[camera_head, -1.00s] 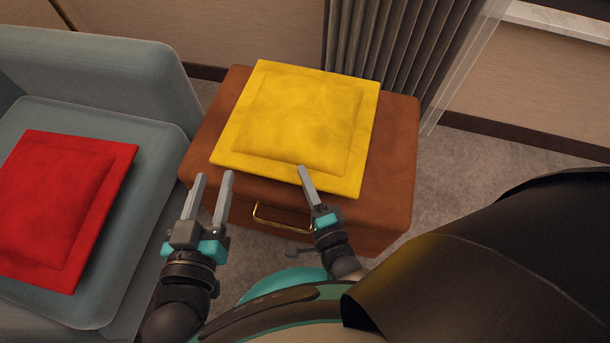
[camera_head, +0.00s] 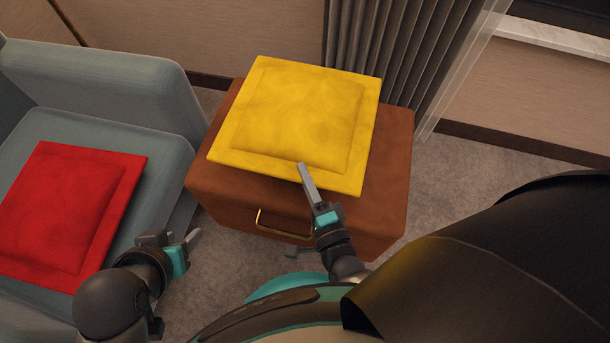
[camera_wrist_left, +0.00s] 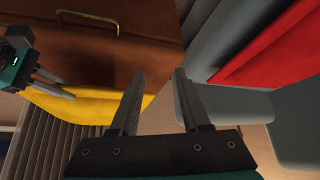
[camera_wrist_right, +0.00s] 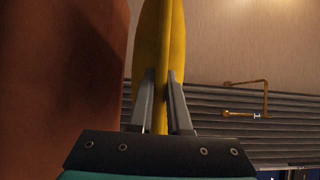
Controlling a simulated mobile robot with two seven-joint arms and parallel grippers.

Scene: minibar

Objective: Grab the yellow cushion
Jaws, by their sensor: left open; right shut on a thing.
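The yellow cushion (camera_head: 305,115) is square and lies flat over the top of the brown cabinet (camera_head: 390,190) in the head view. My right gripper (camera_head: 305,180) is shut on its near edge. The right wrist view shows the cushion (camera_wrist_right: 160,45) edge-on between the two fingers, with the cabinet side at the left. The cushion seems slightly above the cabinet top. My left gripper (camera_head: 180,240) is open and empty, low to the left of the cabinet. Its spread fingers (camera_wrist_left: 160,105) show in the left wrist view.
A grey-blue armchair (camera_head: 110,85) with a red cushion (camera_head: 70,205) stands at the left, close to my left arm. A pleated curtain (camera_head: 370,45) and the wall are behind the cabinet. The carpet (camera_head: 460,190) to the right of the cabinet is clear.

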